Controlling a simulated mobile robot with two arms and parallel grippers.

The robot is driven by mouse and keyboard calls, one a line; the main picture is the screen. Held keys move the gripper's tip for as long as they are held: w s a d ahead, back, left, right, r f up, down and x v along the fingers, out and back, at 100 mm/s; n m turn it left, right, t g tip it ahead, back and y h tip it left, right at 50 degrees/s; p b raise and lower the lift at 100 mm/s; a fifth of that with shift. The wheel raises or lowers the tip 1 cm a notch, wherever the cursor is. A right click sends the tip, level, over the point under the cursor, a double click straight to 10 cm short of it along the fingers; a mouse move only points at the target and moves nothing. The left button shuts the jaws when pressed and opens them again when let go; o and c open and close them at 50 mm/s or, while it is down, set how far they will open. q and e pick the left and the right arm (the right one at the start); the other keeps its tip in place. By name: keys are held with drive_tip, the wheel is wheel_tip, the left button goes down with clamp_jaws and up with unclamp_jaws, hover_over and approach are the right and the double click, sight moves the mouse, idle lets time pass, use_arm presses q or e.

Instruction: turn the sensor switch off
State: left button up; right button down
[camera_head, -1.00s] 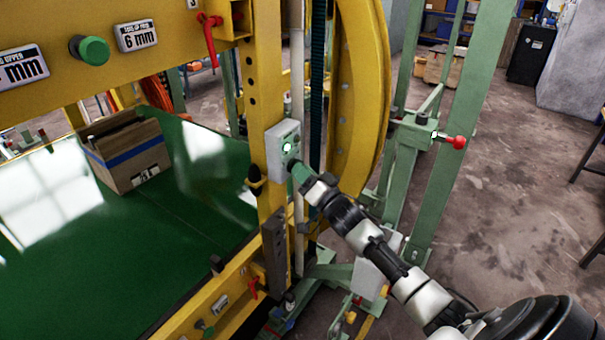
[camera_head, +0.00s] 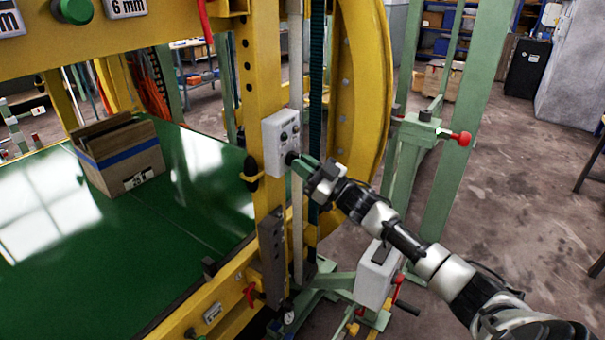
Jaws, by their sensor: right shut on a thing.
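The sensor switch box (camera_head: 273,146) is a small light-grey box fixed to the yellow upright. Small dark controls or lamps show on its front, and none glows green. A black knob (camera_head: 290,157) sticks out low on its front. My right gripper (camera_head: 299,163), with green fingers, reaches in from the lower right and is shut on this knob. The fingers hide part of the knob, so its exact turn cannot be read. My left gripper is not in view.
The yellow frame upright (camera_head: 244,70) and curved yellow ring (camera_head: 362,100) stand close around the box. A green table (camera_head: 150,235) with a cardboard box (camera_head: 121,160) lies left. A green post with a red knob (camera_head: 461,139) stands right.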

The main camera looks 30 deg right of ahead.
drive_tip(key=shift+w+d+r+n+g+y+b, duration=0.1)
drive_tip(key=shift+n+g+y+b, duration=0.35)
drive_tip(key=shift+n, duration=0.9)
drive_tip(key=shift+s+f+n+g+y+b, duration=0.1)
drive_tip(key=shift+n+g+y+b, duration=0.4)
drive_tip(key=shift+n, duration=0.9)
drive_tip(key=shift+w+d+r+n+g+y+b, duration=0.1)
drive_tip(key=shift+n+g+y+b, duration=0.35)
drive_tip(key=shift+n, duration=0.9)
drive_tip(key=c, duration=1.2)
unclamp_jaws()
drive_tip(key=shift+b+v, duration=1.65)
drive_tip(key=shift+v, duration=3.75)
